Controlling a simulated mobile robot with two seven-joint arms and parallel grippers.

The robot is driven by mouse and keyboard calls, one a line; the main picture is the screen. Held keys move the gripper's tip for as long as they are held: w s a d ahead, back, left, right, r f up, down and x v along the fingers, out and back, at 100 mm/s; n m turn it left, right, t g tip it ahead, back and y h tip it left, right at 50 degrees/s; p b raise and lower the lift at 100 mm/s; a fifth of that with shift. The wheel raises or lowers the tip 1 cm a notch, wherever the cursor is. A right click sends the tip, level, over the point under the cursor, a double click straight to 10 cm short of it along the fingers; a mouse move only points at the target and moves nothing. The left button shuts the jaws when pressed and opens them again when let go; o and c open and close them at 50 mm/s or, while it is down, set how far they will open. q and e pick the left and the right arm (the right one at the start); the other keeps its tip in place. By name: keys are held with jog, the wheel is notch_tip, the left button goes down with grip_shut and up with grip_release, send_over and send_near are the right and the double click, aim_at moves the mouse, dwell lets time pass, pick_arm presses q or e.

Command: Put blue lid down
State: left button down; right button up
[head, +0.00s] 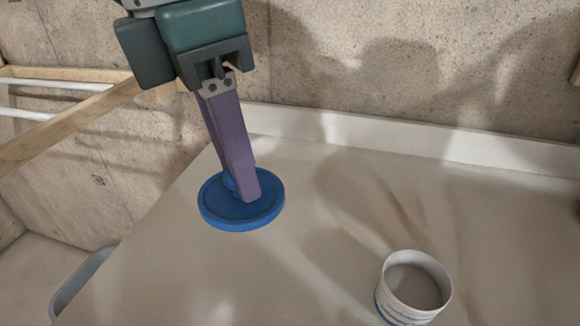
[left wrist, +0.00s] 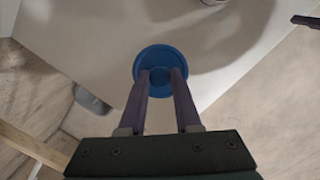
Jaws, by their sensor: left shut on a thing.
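The blue lid (head: 218,215) is a round disc at the left part of the white table in the head view. It also shows in the left wrist view (left wrist: 160,55), at the far end of my fingers. My left gripper (head: 246,192) comes down from above and is shut on the lid's middle. In the left wrist view its two purple fingers (left wrist: 160,78) reach onto the lid. The lid looks about level; I cannot tell whether it touches the tabletop. My right gripper is not in view in the head view.
A grey bin (head: 82,284) sits below the table's left edge. Wooden beams (head: 60,130) lie at the left. The table's middle is clear.

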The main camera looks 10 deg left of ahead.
pick_arm(q)
notch_tip(320, 180, down, 12)
jog(key=shift+f, duration=0.1)
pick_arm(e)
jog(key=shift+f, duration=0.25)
pick_arm(q)
jog(key=shift+b, duration=0.3)
jog(key=shift+f+b, duration=0.6)
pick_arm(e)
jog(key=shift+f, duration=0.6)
pick_arm(q)
jog(key=c, duration=0.6)
grip_release()
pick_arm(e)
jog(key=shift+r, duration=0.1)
